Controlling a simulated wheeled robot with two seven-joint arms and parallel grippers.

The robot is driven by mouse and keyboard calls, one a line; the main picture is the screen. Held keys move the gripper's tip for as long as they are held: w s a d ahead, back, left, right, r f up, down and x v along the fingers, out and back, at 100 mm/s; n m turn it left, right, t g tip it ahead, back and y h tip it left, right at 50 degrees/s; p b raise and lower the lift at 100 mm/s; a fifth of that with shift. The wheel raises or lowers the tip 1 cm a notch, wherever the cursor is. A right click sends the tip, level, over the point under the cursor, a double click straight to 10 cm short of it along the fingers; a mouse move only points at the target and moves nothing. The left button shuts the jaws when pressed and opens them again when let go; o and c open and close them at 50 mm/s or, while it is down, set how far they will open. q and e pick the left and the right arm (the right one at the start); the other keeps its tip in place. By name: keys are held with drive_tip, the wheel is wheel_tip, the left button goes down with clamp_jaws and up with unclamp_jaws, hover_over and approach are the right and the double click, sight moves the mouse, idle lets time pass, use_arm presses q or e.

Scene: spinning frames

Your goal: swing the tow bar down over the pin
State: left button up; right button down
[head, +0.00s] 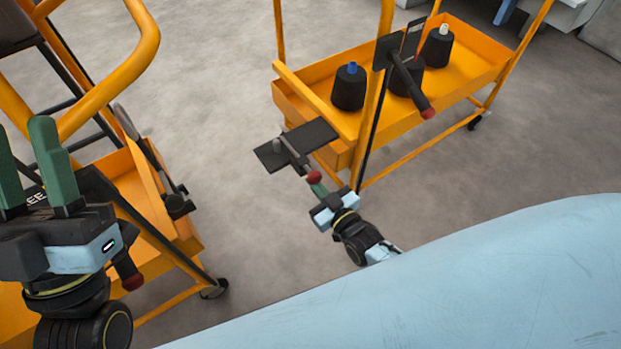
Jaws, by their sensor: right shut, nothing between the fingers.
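The tow bar (153,155) appears to be the dark bar with a grey ring at its top, tilted up against the left orange cart. Its lower end meets a dark hinge block. The pin (281,146) appears to be the grey stub on a black plate at the right cart's near corner. A short lever with a red knob (314,177) is beside it. My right gripper (319,189) is shut and empty, its green fingertips just below this knob; I cannot tell if they touch. My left gripper (27,150) is open and empty in front of the left cart.
The right orange cart (405,135) carries several black cones of yarn and a red-ended handle (410,85). The left orange cart (185,228) has another red knob (132,282) low down. Bare grey floor (215,120) lies between the carts. A pale blue surface fills the lower right.

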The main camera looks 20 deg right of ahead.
drive_tip(key=shift+w+r, duration=0.3)
drive_tip(key=shift+r, duration=0.3)
drive_tip(key=shift+w+r, duration=0.1)
drive_tip(key=shift+r, duration=0.05)
drive_tip(key=c, duration=1.3)
unclamp_jaws()
drive_tip(key=shift+d, duration=0.1)
drive_tip(key=o, duration=0.3)
drive_tip(key=shift+f, duration=0.2)
drive_tip(key=shift+s, duration=0.25)
